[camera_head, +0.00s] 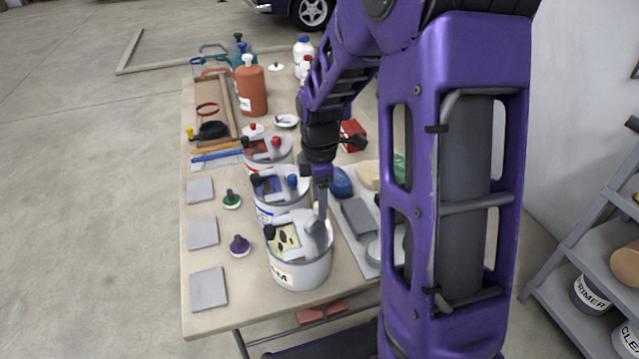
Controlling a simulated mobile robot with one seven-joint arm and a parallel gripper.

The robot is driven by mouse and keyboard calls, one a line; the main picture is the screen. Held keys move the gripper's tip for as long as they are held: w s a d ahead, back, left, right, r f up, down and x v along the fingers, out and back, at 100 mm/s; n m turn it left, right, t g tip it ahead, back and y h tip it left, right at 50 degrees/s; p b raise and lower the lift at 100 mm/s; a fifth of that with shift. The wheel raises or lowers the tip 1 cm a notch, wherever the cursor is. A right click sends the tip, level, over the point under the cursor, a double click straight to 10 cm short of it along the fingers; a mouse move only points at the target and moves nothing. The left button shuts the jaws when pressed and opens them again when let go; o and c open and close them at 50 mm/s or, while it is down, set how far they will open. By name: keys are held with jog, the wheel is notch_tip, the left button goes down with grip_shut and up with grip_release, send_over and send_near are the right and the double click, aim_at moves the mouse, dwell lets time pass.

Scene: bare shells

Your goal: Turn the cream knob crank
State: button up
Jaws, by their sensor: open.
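The nearest can (302,272) stands at the front of the table, with a label whose visible letters end in "M". Its top carries a light plate with dark spots (285,238) and a black knob (269,232) on the left. My gripper (318,222) points down over the right part of this can, open, its fingers close to the top. I cannot make out the cream knob; the fingers cover the spot around it. Whether they touch the crank cannot be told. Behind it, one can has a blue knob (292,181) and another has a red knob (276,142).
Grey square tiles (208,288) and small knobbed lids (239,245) lie left of the cans. A tray (349,232) with blocks lies on the right. An orange-brown bottle (251,90) stands further back. My arm hides much of the table's right side.

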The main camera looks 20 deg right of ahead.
notch_tip(320, 180, up, 17)
jog(key=p, duration=0.2)
jog(key=shift+r, duration=0.1)
